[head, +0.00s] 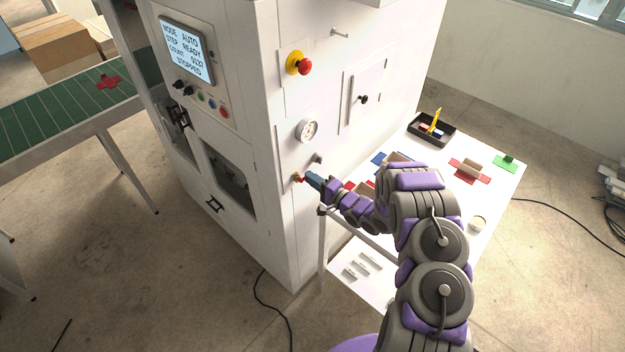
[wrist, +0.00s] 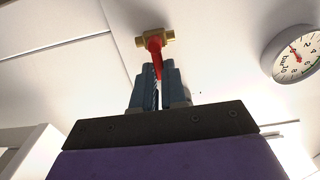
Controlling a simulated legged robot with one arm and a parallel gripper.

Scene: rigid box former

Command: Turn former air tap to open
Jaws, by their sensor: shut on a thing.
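The air tap is a small brass fitting with a red lever on the white side of the box former. In the head view its brass body (head: 296,177) sits below the round pressure gauge (head: 307,129). In the wrist view the brass body (wrist: 154,38) is at the top middle, and the red lever (wrist: 156,48) points down from it toward me. My gripper (wrist: 157,77) is shut on the red lever, with the lever's lower end between the two blue-grey fingers. In the head view my gripper (head: 309,178) reaches the tap from the right. The gauge also shows in the wrist view (wrist: 295,52), its needle near the low end.
A red and yellow stop button (head: 300,63) is higher on the same panel. A white table (head: 505,176) with flat coloured pieces and a black tray (head: 432,128) stands to the right, close to my arm. A green conveyor (head: 60,110) is at left.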

